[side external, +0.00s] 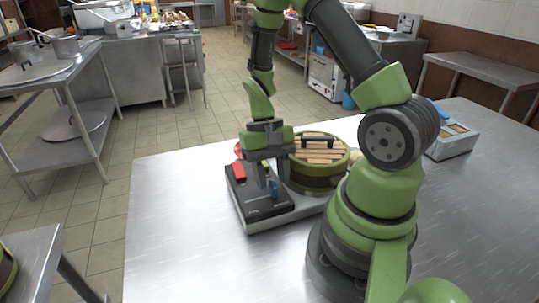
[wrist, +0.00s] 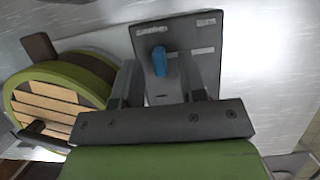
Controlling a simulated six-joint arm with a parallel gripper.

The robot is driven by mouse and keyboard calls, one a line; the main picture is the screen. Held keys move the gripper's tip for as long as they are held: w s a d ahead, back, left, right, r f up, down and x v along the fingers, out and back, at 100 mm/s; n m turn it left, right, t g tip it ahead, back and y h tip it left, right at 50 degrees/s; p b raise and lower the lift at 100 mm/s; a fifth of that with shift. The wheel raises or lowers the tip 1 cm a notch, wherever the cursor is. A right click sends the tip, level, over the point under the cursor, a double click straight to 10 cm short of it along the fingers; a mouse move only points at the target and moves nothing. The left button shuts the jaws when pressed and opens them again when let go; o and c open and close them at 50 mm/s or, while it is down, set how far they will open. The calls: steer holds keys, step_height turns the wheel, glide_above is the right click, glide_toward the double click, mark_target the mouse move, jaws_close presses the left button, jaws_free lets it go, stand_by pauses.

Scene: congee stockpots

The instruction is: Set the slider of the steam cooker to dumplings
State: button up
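The steam cooker has a round green-rimmed steamer (side external: 318,183) with a slatted wooden lid and black handle, beside a dark control panel (side external: 239,199). In the wrist view the panel (wrist: 187,33) carries a blue slider knob (wrist: 159,62) and several pale labels, too blurred to read surely. The blue knob also shows in the side view (side external: 274,187). My gripper (side external: 272,176) points down over the panel. In the wrist view, its two fingers (wrist: 168,82) stand apart with the blue knob in the gap beyond them. No contact with the knob is visible.
A red part (side external: 238,171) sits at the panel's left side. The steamer (wrist: 55,100) stands close beside my gripper. A grey box (side external: 452,140) lies at the back right of the metal table. The table's left front (side external: 170,240) is clear.

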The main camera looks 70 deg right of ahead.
steer(key=v, duration=0.8)
steer(key=shift+r, duration=0.4)
steer(key=shift+d, duration=0.1)
steer(key=s+a+r+n+t, duration=0.2)
steer(key=s+a+r+t, duration=0.1)
steer(key=a+r+t, duration=0.2)
steer(key=s+a+r+n+t+h, duration=0.1)
steer(key=s+a+r+n+t, duration=0.2)
steer(key=r, duration=0.7)
steer(key=s+a+t, duration=0.1)
steer(key=a+t, duration=0.1)
steer(key=a, duration=0.1)
